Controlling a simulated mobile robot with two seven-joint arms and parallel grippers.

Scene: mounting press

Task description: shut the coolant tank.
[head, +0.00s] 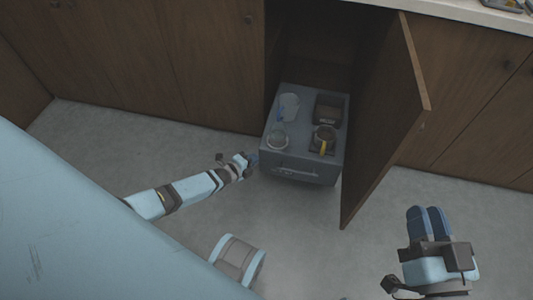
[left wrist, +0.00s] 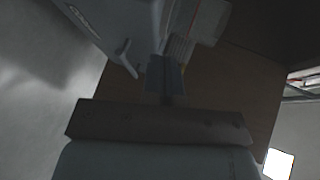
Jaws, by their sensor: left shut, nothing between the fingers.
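A grey box-like unit (head: 268,148) stands out from the open cabinet in the head view, with a bar handle (head: 297,172) low on its front. I take it to be the coolant tank, but no label is legible. My left gripper (head: 252,159) is shut and empty beside the unit's left front corner; I cannot tell whether it touches. In the left wrist view the left gripper (left wrist: 165,75) points toward a grey body (left wrist: 85,20) with a small handle-like bar (left wrist: 125,57).
Grey floor (head: 330,235) in front is clear.

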